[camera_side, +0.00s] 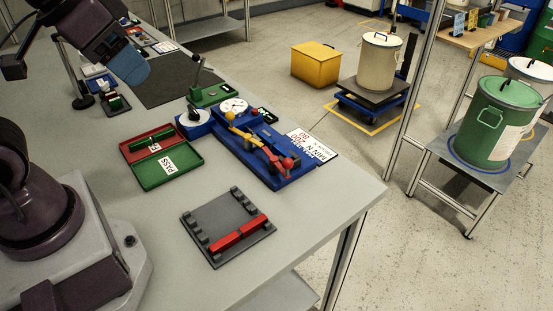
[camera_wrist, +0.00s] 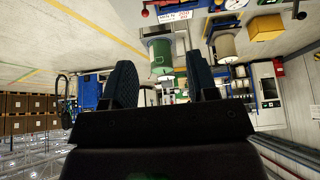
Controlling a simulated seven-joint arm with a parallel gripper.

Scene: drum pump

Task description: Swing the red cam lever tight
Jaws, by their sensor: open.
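The red cam lever (camera_side: 274,157) is on the blue fixture (camera_side: 294,180) on the bench in the side view, with a red knob at its right end. A yellow arm (camera_side: 240,131) with a ball end lies along the same fixture. Whether the lever is tight cannot be told. My gripper (camera_side: 133,77) is high at the upper left of the side view, well away from the lever. In the wrist view its two dark fingers (camera_wrist: 161,82) stand wide apart with nothing between them.
A green tray (camera_side: 185,178) with a PASS label lies left of the fixture. A grey plate (camera_side: 200,226) with red bars lies in front. The bench front (camera_side: 325,215) is bare.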

